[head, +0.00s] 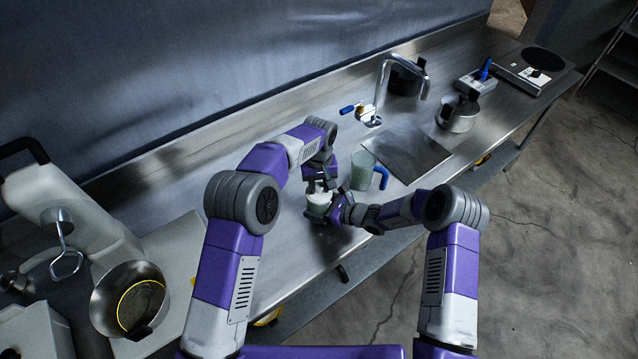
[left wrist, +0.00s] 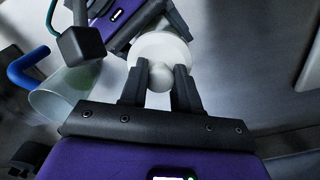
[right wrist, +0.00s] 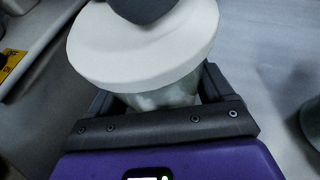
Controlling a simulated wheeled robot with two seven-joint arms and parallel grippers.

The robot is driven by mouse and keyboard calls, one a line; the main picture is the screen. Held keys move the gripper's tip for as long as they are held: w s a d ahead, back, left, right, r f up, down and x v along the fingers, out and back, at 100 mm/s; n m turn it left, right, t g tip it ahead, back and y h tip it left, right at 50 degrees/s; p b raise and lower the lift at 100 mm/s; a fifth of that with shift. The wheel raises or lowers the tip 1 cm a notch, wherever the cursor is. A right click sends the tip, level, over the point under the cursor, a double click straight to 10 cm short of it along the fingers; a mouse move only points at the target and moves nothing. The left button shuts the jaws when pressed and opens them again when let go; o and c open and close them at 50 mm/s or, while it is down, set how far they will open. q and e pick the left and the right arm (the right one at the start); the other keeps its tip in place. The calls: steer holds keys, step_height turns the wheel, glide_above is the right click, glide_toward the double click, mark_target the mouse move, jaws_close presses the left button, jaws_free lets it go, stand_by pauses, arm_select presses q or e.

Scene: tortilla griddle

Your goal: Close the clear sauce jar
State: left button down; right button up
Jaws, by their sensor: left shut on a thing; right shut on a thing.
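The clear sauce jar (right wrist: 172,92) stands on the steel counter (head: 290,245) with my right gripper (head: 335,208) shut around its body. A white round lid (right wrist: 145,48) is over the jar's mouth. It also shows in the left wrist view (left wrist: 158,46), where my left gripper (left wrist: 160,85) is shut on its round knob (left wrist: 161,76) from above. In the right wrist view the lid looks close to level and hides the jar's rim, so I cannot tell whether it is fully seated. In the head view the grippers partly hide the jar.
A pale green cup with a blue handle (head: 362,172) stands just right of the jar. A mixer with a bowl (head: 112,290) is at the left. The counter's front edge is near.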

arm_select(q)
steer(key=c, duration=0.7)
jaws_free()
steer(key=shift+c, duration=0.2)
step_height(320, 180, up, 12)
arm_select(e)
steer(key=o, duration=1.4)
steer(key=shift+v, duration=3.8)
arm_select(q)
steer(key=shift+f, duration=0.25)
